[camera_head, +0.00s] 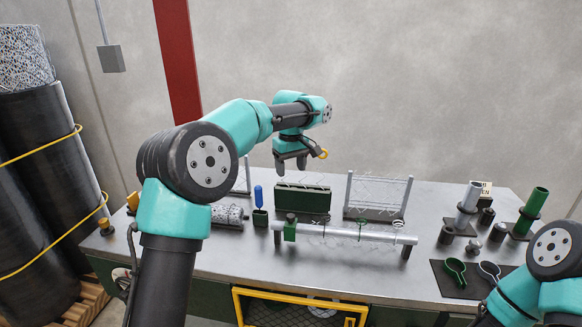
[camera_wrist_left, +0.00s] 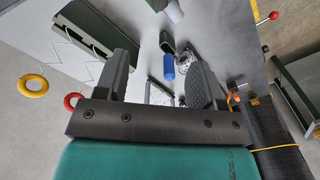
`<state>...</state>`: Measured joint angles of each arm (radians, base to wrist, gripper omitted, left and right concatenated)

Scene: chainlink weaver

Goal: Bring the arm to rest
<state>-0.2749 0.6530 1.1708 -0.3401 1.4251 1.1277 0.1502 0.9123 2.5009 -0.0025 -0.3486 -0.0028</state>
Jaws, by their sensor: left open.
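My left arm comes in from the left in the head view and reaches over the bench. My left gripper (camera_head: 291,162) hangs above the back part of the bench, fingers down, in front of the grey wall. In the left wrist view my left gripper (camera_wrist_left: 163,68) has its two dark fingers wide apart, with nothing held between them. A blue handle (camera_wrist_left: 167,67) shows in the gap, farther off on the bench. My right arm shows only in part at the lower right edge of the head view; its gripper is out of frame.
Dark rolls (camera_head: 45,185) stand at left. A yellow ring (camera_wrist_left: 33,85) shows left of the fingers.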

